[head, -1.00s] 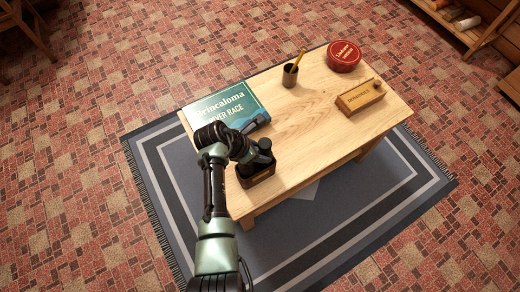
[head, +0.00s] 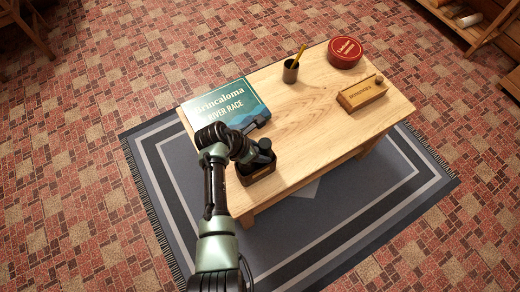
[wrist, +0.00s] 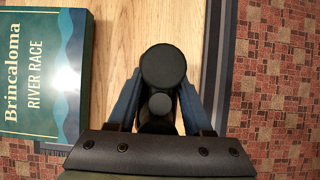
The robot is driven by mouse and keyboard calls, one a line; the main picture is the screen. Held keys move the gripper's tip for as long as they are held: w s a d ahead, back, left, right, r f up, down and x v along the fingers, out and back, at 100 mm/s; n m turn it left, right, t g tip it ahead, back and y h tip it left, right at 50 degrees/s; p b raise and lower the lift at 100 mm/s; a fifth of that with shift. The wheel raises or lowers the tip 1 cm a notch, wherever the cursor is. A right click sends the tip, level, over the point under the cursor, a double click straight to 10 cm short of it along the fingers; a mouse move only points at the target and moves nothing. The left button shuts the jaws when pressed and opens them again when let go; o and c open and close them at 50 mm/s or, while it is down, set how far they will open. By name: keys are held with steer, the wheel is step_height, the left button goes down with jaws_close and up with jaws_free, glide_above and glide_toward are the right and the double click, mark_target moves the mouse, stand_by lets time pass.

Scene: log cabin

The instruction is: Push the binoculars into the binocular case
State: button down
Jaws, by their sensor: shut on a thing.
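The black binoculars (head: 265,157) stand at the near left corner of the wooden table, partly behind my arm. The open-topped dark brown binocular case (head: 259,175) is directly under them, and their lower part appears to be inside it. In the wrist view the binoculars (wrist: 163,68) are seen from above, between the blue fingers of my gripper (wrist: 162,90). My gripper is shut on the binoculars. In the head view my arm hides much of the gripper. How deep the binoculars sit in the case cannot be told.
The Brincaloma River Race box (head: 222,108) lies just beyond my gripper at the table's left end. A dark cup (head: 290,72) with a yellow item, a round red tin (head: 345,52) and a wooden dominoes box (head: 362,93) stand farther off. The table's middle (head: 300,120) is clear.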

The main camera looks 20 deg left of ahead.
steer(key=shift+w+f+b, duration=0.1)
steer(key=shift+f+b, duration=0.55)
steer(key=shift+f, duration=0.25)
steer(key=c, duration=0.6)
jaws_free()
steer(key=o, duration=0.4)
steer(key=shift+c, duration=0.2)
steer(key=p+v, duration=0.4)
steer(key=v, duration=0.9)
